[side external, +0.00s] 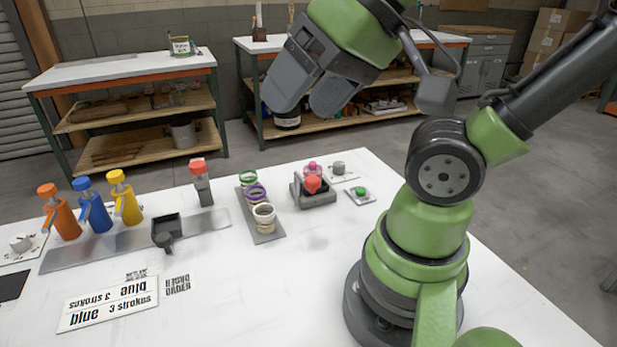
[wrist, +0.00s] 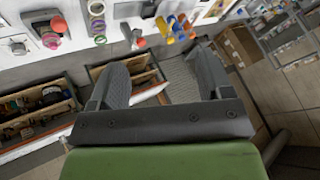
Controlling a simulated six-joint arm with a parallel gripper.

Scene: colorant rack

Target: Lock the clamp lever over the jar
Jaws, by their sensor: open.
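The clamp (side external: 318,199) is a small grey fixture on the white table, right of the jar rack. A red rounded part (side external: 313,184) and a pink part (side external: 312,167) show on it; which is the lever's knob and which belongs to a jar is too small to tell. The clamp also shows at the upper left of the wrist view (wrist: 36,32). Whether the lever is locked is unclear. My gripper (side external: 309,98) is open and empty, raised well above the table and apart from the clamp. Its two spread fingers show in the wrist view (wrist: 160,68).
The rack (side external: 268,237) holds several jars with coloured rings, left of the clamp. Orange (side external: 66,216), blue (side external: 95,209) and yellow (side external: 125,202) dispensers stand farther left. A green button (side external: 360,190) sits right of the clamp. The table's front middle is mostly clear.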

